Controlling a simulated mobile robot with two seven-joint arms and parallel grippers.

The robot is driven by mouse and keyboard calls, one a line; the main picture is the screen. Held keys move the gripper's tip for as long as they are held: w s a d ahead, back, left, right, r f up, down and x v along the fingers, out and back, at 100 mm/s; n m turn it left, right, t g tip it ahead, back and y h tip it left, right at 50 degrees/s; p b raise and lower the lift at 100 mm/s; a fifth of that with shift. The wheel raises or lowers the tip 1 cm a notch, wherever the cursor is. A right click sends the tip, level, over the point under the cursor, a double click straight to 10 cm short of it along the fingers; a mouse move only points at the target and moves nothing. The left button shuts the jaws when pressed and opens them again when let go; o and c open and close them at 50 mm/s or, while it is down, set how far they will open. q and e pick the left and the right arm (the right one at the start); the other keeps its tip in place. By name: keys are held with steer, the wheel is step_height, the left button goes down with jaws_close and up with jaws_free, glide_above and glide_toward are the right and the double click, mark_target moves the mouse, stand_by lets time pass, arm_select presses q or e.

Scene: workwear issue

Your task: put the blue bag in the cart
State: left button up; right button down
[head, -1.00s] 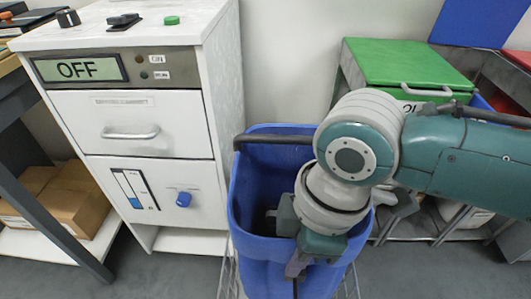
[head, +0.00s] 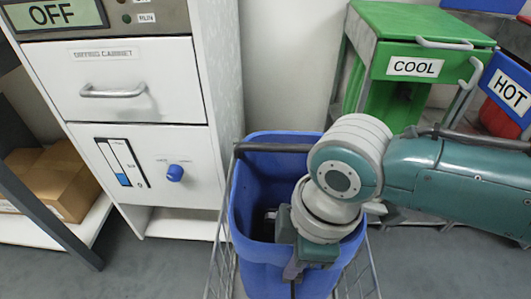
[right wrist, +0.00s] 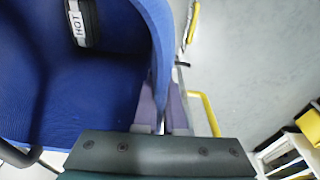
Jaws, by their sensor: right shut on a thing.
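The blue bag (head: 262,262) stands upright and open-topped in the lower middle of the head view. My right gripper (head: 293,270) is shut on its near rim, with the wrist over the opening. In the right wrist view the fingers (right wrist: 163,112) pinch the wall of the bag (right wrist: 85,85). The wire cart (head: 219,270) shows on both sides of the bag, and a dark bar crosses the bag's far side. The bag hides most of the cart; whether its bottom rests there I cannot tell. My left gripper is out of view.
A white cabinet (head: 135,85) with a drawer and blue knob (head: 174,173) stands at left. A green COOL bin (head: 425,30) and a blue HOT container (head: 508,92) stand at right. A cardboard box (head: 50,180) sits on the low left shelf. Grey floor shows between.

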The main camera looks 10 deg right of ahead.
mark_target(290, 281)
step_height(290, 281, down, 6)
steer(key=b, duration=0.4)
steer(key=shift+r, duration=0.2)
steer(key=shift+f+b, duration=0.6)
steer(key=shift+f, duration=0.15)
steer(key=shift+f+b, duration=0.35)
steer(key=shift+f, duration=0.1)
steer(key=c, duration=1)
jaws_free()
steer(key=shift+o, duration=0.4)
